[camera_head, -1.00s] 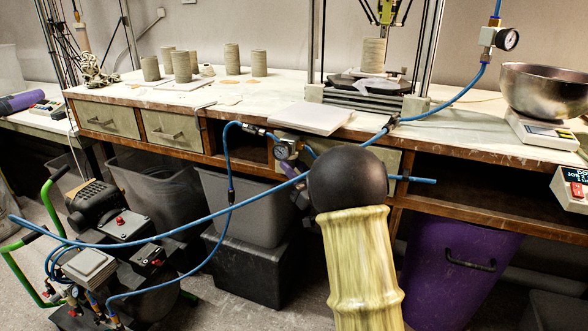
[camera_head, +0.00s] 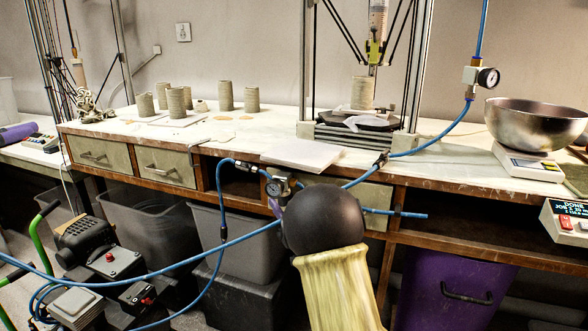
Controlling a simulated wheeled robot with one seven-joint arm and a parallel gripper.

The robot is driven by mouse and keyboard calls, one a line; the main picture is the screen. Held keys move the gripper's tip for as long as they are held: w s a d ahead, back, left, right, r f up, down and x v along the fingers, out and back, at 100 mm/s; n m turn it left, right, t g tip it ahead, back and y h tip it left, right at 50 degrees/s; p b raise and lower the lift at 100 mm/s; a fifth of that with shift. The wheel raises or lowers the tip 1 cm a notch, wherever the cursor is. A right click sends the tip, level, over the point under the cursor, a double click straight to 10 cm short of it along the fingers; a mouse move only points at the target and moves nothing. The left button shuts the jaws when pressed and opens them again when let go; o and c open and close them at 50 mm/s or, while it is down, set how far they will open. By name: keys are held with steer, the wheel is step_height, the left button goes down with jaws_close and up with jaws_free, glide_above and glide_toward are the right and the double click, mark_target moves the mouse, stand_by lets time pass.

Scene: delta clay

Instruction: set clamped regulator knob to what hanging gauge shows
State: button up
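The hanging gauge (camera_head: 488,77) is a small round dial on a metal block, hung on a blue hose at the right above the table. Its needle is too small to read. The clamped regulator (camera_head: 276,186) sits at the table's front edge, with a round dial and blue hoses. Its knob is not clearly visible; something purple (camera_head: 274,207) shows just below the dial. My arm, with a dark ball-shaped joint and a pale yellow-green sleeve, stands in front, close to the regulator's right side in the picture. My gripper's fingers are not visible.
The wooden table (camera_head: 240,137) carries several clay cylinders (camera_head: 176,102), a white board (camera_head: 301,154), a delta printer (camera_head: 362,122) and a steel bowl (camera_head: 536,124) on a scale. Blue hoses (camera_head: 170,259) cross in front of the drawers. A compressor (camera_head: 110,264) stands at lower left.

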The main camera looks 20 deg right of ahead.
steer(key=s+a+f+m+g+h+p, duration=0.4)
steer(key=a+m+h, duration=0.4)
steer(key=h, duration=0.6)
steer(key=s+a+f+m+g+h+p, duration=0.4)
steer(key=a+m+h, duration=0.35)
steer(key=h, duration=0.55)
steer(key=w+d+r+n+y+p, duration=0.5)
steer(key=w+d+r+y+p, duration=0.3)
steer(key=y, duration=0.5)
steer(key=s+d+r+n+g+y+p, duration=0.2)
steer(key=s+r+g+y+p, duration=0.1)
steer(key=s+r+p, duration=0.7)
steer(key=s+d+r+n+g+y+p, duration=0.2)
steer(key=s+r+g+p, duration=0.3)
steer(key=s+r+p, duration=0.5)
steer(key=s+n+y+p, duration=0.1)
steer(key=s, duration=0.2)
steer(key=shift+n+p, duration=0.35)
steer(key=shift+p, duration=0.05)
stand_by(0.3)
